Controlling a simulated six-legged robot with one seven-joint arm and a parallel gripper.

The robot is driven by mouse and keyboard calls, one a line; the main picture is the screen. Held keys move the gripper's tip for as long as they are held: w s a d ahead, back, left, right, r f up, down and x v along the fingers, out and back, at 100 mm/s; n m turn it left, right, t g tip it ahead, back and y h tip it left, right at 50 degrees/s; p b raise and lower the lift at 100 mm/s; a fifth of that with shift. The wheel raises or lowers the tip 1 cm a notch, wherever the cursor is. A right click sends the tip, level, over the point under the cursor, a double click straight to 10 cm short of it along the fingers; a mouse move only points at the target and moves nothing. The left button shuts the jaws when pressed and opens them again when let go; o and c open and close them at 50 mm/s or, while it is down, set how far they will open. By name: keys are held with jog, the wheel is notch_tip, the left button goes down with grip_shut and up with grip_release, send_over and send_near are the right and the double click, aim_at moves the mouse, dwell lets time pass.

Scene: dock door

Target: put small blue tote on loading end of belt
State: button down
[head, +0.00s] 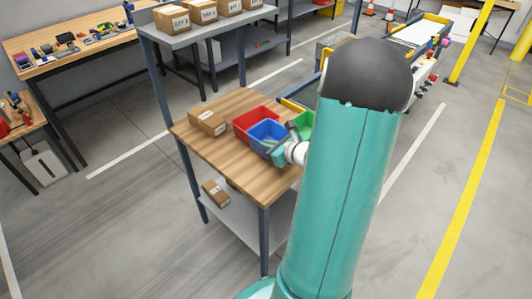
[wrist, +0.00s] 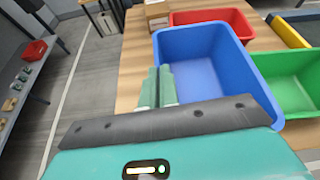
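The small blue tote (head: 268,134) stands on a wooden-topped bench (head: 215,150), close in front of a red tote (head: 252,119) and beside a green tote (head: 303,122). In the wrist view the blue tote (wrist: 205,60) is empty. My gripper (wrist: 158,86) is at its left wall, one finger outside and one inside, close together with the rim between them. In the head view my gripper (head: 279,155) is at the tote's near side, partly hidden by my arm. A belt (head: 418,33) with a blue and yellow frame stands at the back right, partly hidden by my arm.
A brown box (head: 208,122) lies on the bench at left, and another (head: 215,192) lies on its lower shelf. A shelf with several boxes (head: 203,12) rises behind the bench. A yellow post (head: 470,40) stands at right; the floor at right is open.

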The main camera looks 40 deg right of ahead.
jog(key=shift+w+f, duration=0.25)
jog(key=shift+f, duration=0.05)
jog(key=shift+w+f, duration=0.15)
jog(key=shift+f, duration=0.75)
jog(key=shift+w+f, duration=0.1)
jog(key=shift+f, duration=0.75)
jog(key=shift+a+f, duration=0.1)
jog(key=shift+f, duration=0.05)
jog(key=c, duration=1.7)
grip_release()
